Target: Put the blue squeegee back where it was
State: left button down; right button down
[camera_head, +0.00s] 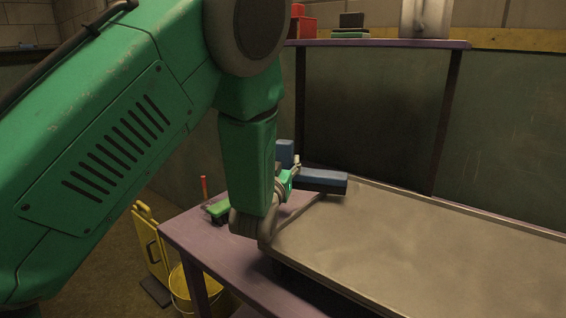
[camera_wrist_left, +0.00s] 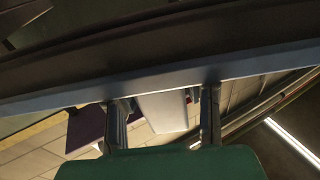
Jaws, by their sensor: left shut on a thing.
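The blue squeegee (camera_head: 322,181) is held in my left gripper (camera_head: 283,187), at the left end of the grey tray in the head view. Its blue bar with a dark lower edge points right from the fingers. Whether it touches the tray or hovers above it, I cannot tell. In the left wrist view, the squeegee (camera_wrist_left: 150,84) spans the whole width across the fingertips of my left gripper (camera_wrist_left: 163,100). A blue block (camera_head: 285,152) shows just behind the gripper; whether it belongs to the squeegee is unclear. My forearm hides part of this area. My right gripper is not in view.
The large grey tray (camera_head: 420,245) lies on a purple table (camera_head: 190,235). A green brush-like thing (camera_head: 218,209) lies near the table's left corner. A yellow bucket (camera_head: 183,290) and yellow sign (camera_head: 148,240) stand on the floor. A purple shelf (camera_head: 400,43) holds boxes behind.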

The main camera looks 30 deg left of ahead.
pick_arm(q)
jog(key=shift+f, duration=0.15)
jog(key=shift+a, duration=0.1)
jog(key=c, duration=1.1)
grip_release()
jog(key=shift+a+f, duration=0.1)
jog(key=shift+a, duration=0.15)
jog(key=shift+a+f, duration=0.1)
jog(key=shift+a, duration=0.35)
jog(key=shift+s+d+r+p, duration=0.2)
jog(key=shift+d+r+p, duration=0.4)
jog(key=shift+r, duration=0.3)
jog(key=v, duration=0.4)
jog(key=p+v, duration=0.1)
jog(key=v, duration=0.6)
jog(key=shift+s+f, duration=0.3)
jog(key=shift+s, duration=0.05)
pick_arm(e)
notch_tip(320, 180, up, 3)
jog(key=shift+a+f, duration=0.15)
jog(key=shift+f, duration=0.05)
pick_arm(q)
jog(key=shift+a, duration=0.1)
